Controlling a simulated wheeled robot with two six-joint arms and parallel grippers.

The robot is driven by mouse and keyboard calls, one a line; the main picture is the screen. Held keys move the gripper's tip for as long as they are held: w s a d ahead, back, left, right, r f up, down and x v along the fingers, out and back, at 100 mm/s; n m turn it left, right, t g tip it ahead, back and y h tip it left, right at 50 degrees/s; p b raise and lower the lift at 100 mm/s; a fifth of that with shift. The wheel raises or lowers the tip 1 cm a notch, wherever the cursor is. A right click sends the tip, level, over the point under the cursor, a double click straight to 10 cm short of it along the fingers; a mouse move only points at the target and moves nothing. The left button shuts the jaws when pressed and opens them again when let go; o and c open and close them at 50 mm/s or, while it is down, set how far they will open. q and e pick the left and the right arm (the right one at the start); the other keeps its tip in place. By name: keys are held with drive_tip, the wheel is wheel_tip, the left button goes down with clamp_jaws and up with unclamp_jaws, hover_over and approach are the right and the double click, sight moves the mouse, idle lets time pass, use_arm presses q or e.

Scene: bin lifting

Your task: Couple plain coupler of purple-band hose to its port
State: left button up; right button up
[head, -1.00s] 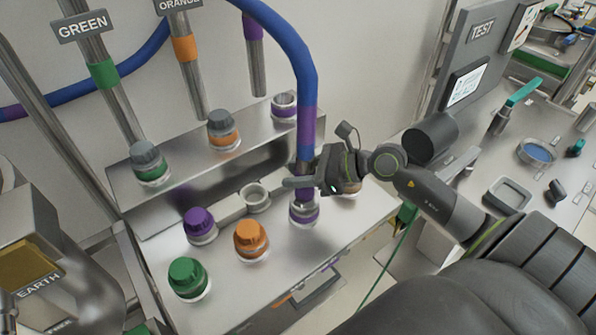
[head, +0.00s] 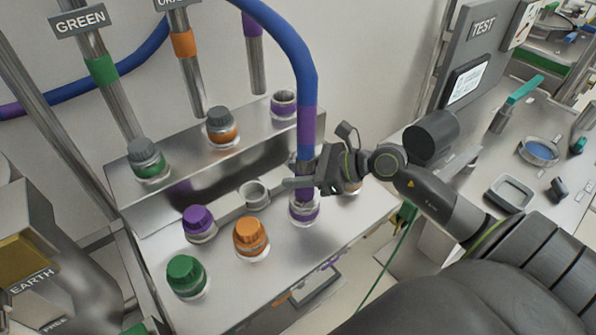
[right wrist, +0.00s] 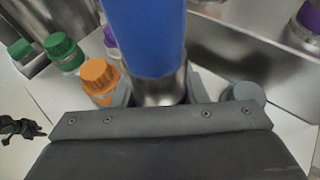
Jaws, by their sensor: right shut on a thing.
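The blue hose (head: 303,72) with a purple band (head: 307,125) comes down from the top and hangs upright over the front step. My right gripper (head: 303,183) is shut around its lower end, the metal coupler. The hose also fills the middle of the right wrist view (right wrist: 145,38), with the metal coupler (right wrist: 160,88) between the fingers. Directly below the gripper is a port with a purple ring (head: 304,213). The coupler is in line with this port and appears to meet it; whether it is fully seated I cannot tell.
Purple (head: 198,220), orange (head: 250,235) and green (head: 186,273) caps stand on the front step beside an open grey cup (head: 254,193). The back step holds grey-capped green (head: 147,158) and orange (head: 222,126) ports and an open purple-ringed port (head: 284,104).

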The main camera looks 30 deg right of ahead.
drive_tip(key=o, duration=1.3)
drive_tip(key=shift+f, duration=0.1)
drive_tip(key=shift+c, duration=0.2)
drive_tip(key=shift+s+d, duration=0.1)
drive_tip(key=shift+s+d+r, duration=0.2)
drive_tip(key=shift+s+d, duration=0.2)
drive_tip(key=p+v, duration=1)
drive_tip(key=v, duration=0.6)
